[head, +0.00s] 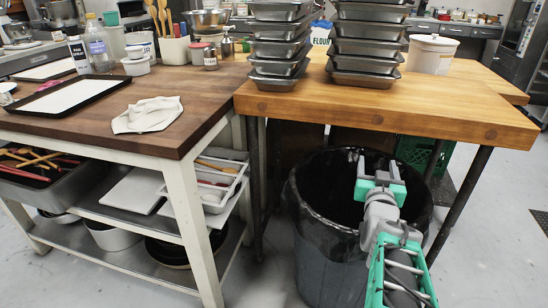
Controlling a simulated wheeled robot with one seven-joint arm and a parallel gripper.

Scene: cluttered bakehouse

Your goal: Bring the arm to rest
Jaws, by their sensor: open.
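My arm (396,258), with green and grey links, reaches forward from the bottom right of the head view. My gripper (379,172) is at its far end, in front of the black-lined bin (325,215) and over its opening in the picture. Its two pale fingers stand apart and nothing shows between them. I cannot tell its exact height above the bin's rim.
A wooden table (400,100) bearing stacked metal trays (366,45) and a white bucket (432,52) stands behind the bin. A dark worktop (80,122) with a cloth (147,114) is at left. A green crate (424,152) sits underneath.

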